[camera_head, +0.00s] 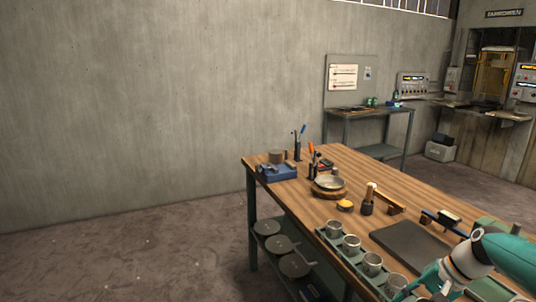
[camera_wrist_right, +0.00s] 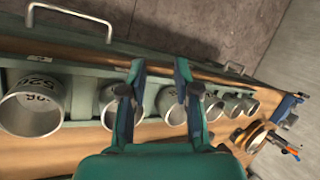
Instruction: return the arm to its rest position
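My right arm comes in at the lower right of the head view, with its teal and white gripper (camera_head: 432,284) over the near edge of the workbench (camera_head: 372,205). In the right wrist view the gripper (camera_wrist_right: 160,75) has its two fingers spread, with nothing held between them. Metal cups (camera_wrist_right: 172,106) stand below and beyond the fingers in a green tray (camera_head: 352,266). A shallow metal bowl (camera_head: 329,182) sits on a round wooden base (camera_head: 327,192) farther along the bench. My left gripper is in neither view.
A brush (camera_head: 368,200), a yellow round item (camera_head: 345,206), a blue box (camera_head: 278,172) and tool holders stand on the bench. A dark mat (camera_head: 410,245) lies near the arm. The tray has raised metal handles (camera_wrist_right: 68,14). Floor to the left is clear.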

